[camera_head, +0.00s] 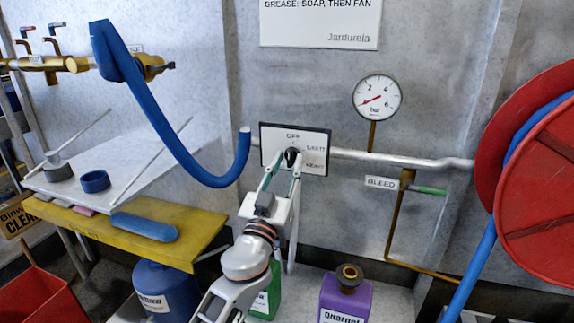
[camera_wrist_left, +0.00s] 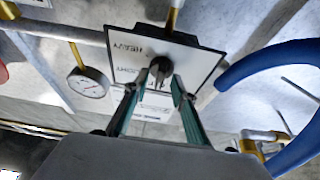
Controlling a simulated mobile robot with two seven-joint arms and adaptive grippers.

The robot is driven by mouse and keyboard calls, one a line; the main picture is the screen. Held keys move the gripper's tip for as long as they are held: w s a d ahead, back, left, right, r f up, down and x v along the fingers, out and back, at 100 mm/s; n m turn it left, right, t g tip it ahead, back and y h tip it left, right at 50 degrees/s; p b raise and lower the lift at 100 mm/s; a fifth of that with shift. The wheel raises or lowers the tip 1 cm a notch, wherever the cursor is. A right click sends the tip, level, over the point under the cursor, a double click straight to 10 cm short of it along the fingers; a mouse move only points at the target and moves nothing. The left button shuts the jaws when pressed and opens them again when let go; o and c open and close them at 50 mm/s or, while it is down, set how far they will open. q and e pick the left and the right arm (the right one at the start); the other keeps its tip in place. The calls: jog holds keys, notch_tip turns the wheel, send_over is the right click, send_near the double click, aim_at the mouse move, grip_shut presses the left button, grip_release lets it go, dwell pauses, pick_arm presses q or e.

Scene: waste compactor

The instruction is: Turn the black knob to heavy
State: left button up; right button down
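The black knob (camera_head: 291,156) sits in the middle of a white, dark-edged panel (camera_head: 320,138) on the grey wall. The panel reads OFF at the top, LIGHT at the right and HEAVY at the lower right. In the left wrist view the panel appears upside down, with HEAVY at its upper left. There the knob (camera_wrist_left: 160,66) has its narrow part toward the picture's bottom, the OFF side. My left gripper (camera_head: 282,167) is open in front of the panel, one green-padded finger on each side of the knob. I cannot tell whether they touch it. My right gripper is out of view.
A blue hose (camera_head: 168,140) hangs left of the panel. A metal pipe (camera_head: 400,159) runs right of it, below a pressure gauge (camera_head: 377,98). A red hose reel (camera_head: 540,190) stands at the far right. A purple jug (camera_head: 346,297) stands below.

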pick_arm(q)
grip_shut()
